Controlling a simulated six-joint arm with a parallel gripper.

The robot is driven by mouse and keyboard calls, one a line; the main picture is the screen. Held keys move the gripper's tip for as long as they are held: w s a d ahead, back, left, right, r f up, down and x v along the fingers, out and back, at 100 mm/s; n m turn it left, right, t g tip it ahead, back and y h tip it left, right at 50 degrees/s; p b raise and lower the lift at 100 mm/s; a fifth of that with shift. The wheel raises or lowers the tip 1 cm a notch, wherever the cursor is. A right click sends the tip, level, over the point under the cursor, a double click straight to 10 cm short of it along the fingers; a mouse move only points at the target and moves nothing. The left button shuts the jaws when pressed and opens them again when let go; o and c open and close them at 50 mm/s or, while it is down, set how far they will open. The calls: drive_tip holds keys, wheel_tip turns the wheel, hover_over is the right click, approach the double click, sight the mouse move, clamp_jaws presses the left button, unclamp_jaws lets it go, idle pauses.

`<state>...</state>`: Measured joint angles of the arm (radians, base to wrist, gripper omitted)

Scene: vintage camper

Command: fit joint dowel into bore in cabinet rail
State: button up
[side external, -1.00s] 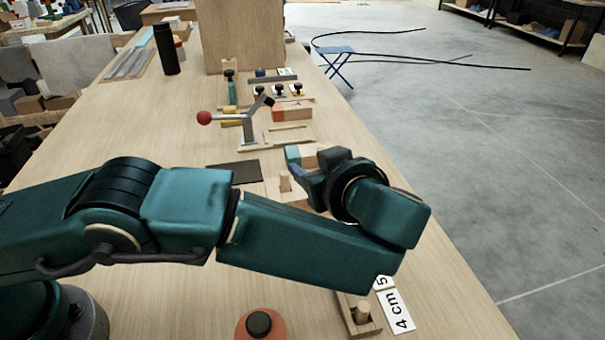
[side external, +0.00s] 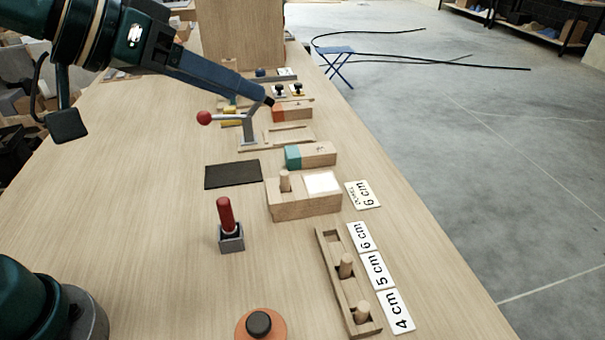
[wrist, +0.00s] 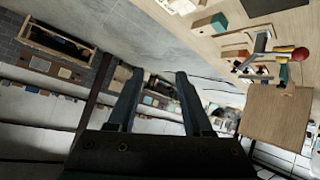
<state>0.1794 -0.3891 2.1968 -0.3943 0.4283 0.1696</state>
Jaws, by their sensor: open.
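A wooden dowel (side external: 285,180) stands upright in the top of a pale wooden rail block (side external: 305,207), its upper part showing above the wood. A white patch is on the block's top beside it. Two other dowels, one by the 5 cm label (side external: 346,264) and one by the 4 cm label (side external: 361,311), stand in a wooden rack (side external: 327,256); the rack's far slot by the 6 cm label looks empty. My gripper (side external: 262,98) is up and away from the block, toward the back left. In the wrist view its fingers (wrist: 157,78) are apart with nothing between them.
A red-handled tool (side external: 226,216) stands in a small grey holder. A toggle lever with a red knob (side external: 204,118) is near my gripper. A dark mat (side external: 233,174), a teal-ended block (side external: 312,156) and an orange button (side external: 259,326) are on the bench. The left bench is clear.

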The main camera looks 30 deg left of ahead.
drive_tip(key=s+a+f+g+y, duration=0.4)
drive_tip(key=s+a+f, duration=0.4)
drive_tip(key=s+f, duration=0.2)
drive_tip(key=s, duration=0.2)
drive_tip(key=shift+s+a+f+n, duration=0.2)
drive_tip(key=shift+s+f+n, duration=0.05)
drive_tip(key=shift+s+n, duration=0.15)
